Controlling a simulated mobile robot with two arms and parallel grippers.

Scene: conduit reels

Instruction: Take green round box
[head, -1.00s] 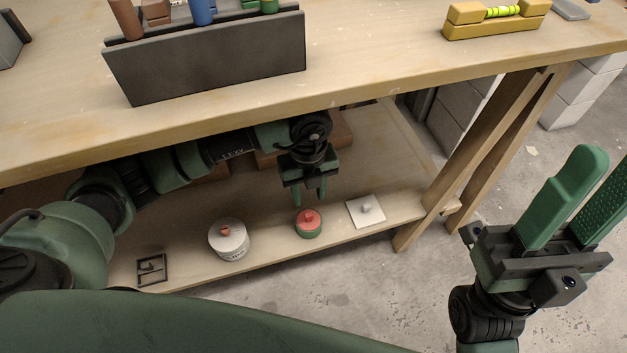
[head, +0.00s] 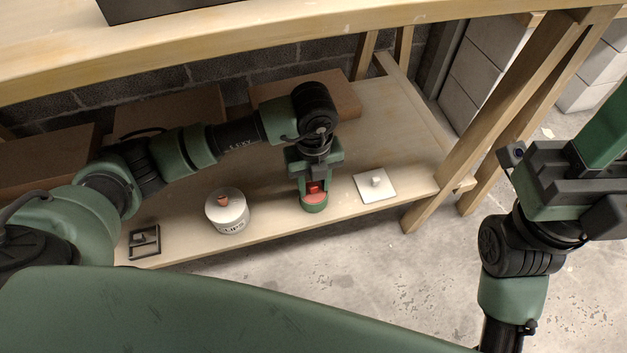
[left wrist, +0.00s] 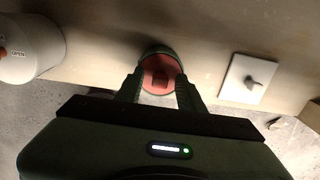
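The green round box (head: 314,208) has a red lid with a red knob and stands upright on the lower shelf near its front edge. My left gripper (head: 312,190) points down right over it. In the left wrist view my left gripper (left wrist: 159,90) is open, one finger on each side of the red lid and knob of the green round box (left wrist: 160,72). Whether the fingers touch the box cannot be told. My right gripper (head: 602,130) is at the right edge, away from the shelf; its fingertips are cut off.
A white round tin (head: 228,212) with a reddish knob stands left of the box. A white square plate (head: 375,185) with a knob lies to its right. A dark square frame (head: 144,242) lies far left. Brown boxes (head: 305,100) stand behind; the tabletop (head: 250,45) overhangs the shelf.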

